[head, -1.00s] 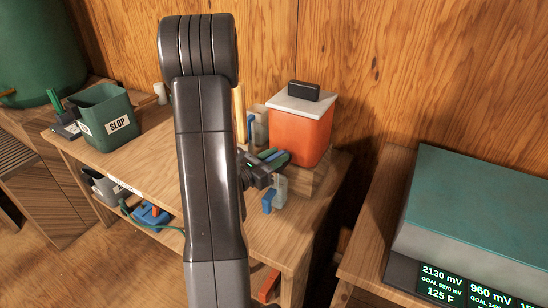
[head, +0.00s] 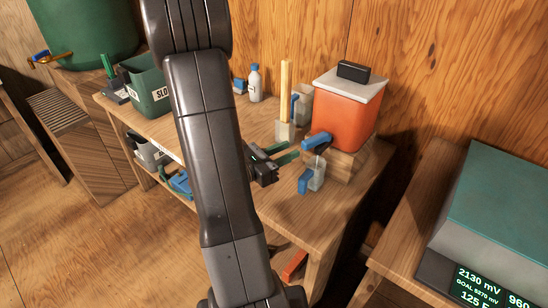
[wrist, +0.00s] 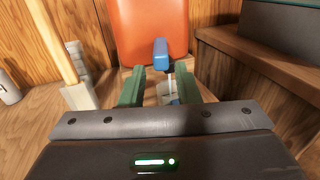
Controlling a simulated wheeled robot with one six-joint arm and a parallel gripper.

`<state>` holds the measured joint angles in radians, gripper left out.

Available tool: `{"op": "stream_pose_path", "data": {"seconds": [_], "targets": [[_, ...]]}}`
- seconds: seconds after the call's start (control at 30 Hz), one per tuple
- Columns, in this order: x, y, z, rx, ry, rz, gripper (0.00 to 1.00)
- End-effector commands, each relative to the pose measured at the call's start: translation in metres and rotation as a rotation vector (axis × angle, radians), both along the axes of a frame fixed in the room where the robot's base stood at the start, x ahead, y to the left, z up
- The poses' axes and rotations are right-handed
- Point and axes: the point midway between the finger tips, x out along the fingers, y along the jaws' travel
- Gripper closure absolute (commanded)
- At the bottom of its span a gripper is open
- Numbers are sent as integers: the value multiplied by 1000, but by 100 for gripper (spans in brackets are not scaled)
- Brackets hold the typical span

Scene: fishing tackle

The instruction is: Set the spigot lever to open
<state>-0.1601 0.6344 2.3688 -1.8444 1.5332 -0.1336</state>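The orange cooler (head: 345,118) with a white lid stands on a wooden block at the bench's right end. A blue spigot lever (head: 316,142) sticks out from its front, and it also shows in the wrist view (wrist: 160,53), pointing towards my camera. My gripper (head: 290,152) is open and empty in front of the cooler. In the wrist view its green fingers lie left and right of the lever's line. The lever's near end appears just beyond the fingertips, apart from them. The spigot body beneath the lever is mostly hidden.
A pale cup with a blue handle (head: 305,181) stands below the spigot. A tall yellow stick (head: 286,90) in a light base stands left of the cooler. A white bottle (head: 254,83) and a green SLOP bin (head: 147,88) are further left. A green-topped console (head: 500,210) stands right.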

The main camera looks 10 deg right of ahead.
Motion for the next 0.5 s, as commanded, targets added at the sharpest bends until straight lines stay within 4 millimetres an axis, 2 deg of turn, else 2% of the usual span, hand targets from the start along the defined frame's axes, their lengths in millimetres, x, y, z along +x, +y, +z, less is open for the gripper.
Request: {"op": "stream_pose_path", "data": {"seconds": [0.2, 0.5], "targets": [[-8, 19, 0, -1, 0, 4, 71], [-14, 29, 0, -1, 0, 0, 71]]}}
